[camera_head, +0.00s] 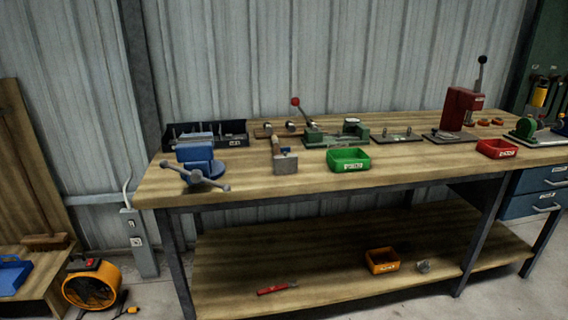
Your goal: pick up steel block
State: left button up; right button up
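A grey metal block (286,167), which looks like the steel block, sits near the front edge of the workbench (240,180). It is between the blue vise and the green bin. A wooden-handled tool (275,145) and a small blue item (285,150) show at its back; I cannot tell whether they rest on it or behind it. Neither of my grippers is in view.
A blue vise (196,157) stands left of the block, with its handle at the front. A green bin (348,160) is to the right. Behind are a black tray (235,140) and a green lever tool (318,137). A red press (460,109) stands farther right.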

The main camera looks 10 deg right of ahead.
aim_at(283, 164)
jog(key=z, duration=1.7)
jog(key=i, duration=1.9)
jog(key=u, duration=1.3)
